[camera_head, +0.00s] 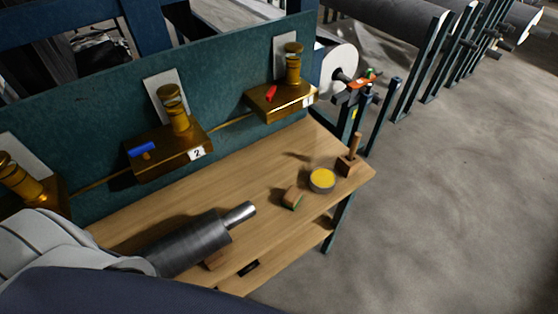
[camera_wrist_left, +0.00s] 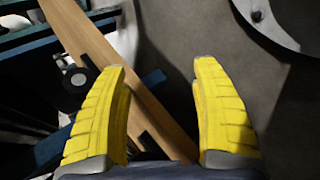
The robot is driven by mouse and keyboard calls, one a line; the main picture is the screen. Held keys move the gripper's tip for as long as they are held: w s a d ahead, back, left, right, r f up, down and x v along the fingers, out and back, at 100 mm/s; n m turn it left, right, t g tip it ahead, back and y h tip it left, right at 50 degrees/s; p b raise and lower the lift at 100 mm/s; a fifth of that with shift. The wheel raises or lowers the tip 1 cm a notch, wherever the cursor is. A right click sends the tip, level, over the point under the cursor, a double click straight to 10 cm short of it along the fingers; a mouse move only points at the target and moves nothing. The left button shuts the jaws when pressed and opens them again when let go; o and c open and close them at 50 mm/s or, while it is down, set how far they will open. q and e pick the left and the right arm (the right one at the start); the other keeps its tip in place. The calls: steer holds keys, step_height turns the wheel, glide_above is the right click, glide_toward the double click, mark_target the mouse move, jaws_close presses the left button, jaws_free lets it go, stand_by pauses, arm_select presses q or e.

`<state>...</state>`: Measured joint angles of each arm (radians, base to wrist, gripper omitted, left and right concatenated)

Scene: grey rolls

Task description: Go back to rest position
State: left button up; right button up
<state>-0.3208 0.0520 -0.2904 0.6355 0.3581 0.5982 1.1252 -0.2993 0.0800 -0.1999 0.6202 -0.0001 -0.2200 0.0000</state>
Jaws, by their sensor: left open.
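In the left wrist view, my left gripper (camera_wrist_left: 161,68) shows two yellow ribbed fingers spread wide with nothing between them. A wooden strip (camera_wrist_left: 75,30) and the grey floor lie beyond the fingers. The left gripper's fingers do not show in the head view, and my right gripper is in neither view. No gripper is seen on the roll.
Brass-coloured fixtures (camera_head: 172,150) stand along the teal back panel (camera_head: 105,115). A yellow-topped round tin (camera_head: 322,180), a small brown block (camera_head: 292,197) and a wooden-handled tool (camera_head: 349,160) stand at the bench's right end. Large rolls (camera_head: 385,22) sit on racks behind. The right floor is clear.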

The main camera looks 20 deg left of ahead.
arm_select(q)
steer(key=s+a+f+m+g, duration=0.1)
steer(key=s+f+m+g, duration=0.2)
steer(key=m, duration=0.7)
steer(key=s+a+f+m+g, duration=0.2)
steer(key=s+f+m+g, duration=0.1)
steer(key=s+m, duration=0.4)
steer(key=m+g, duration=0.1)
steer(key=m, duration=0.2)
steer(key=shift+s+f+m, duration=0.3)
steer(key=shift+f, duration=0.05)
steer(key=shift+a, duration=0.1)
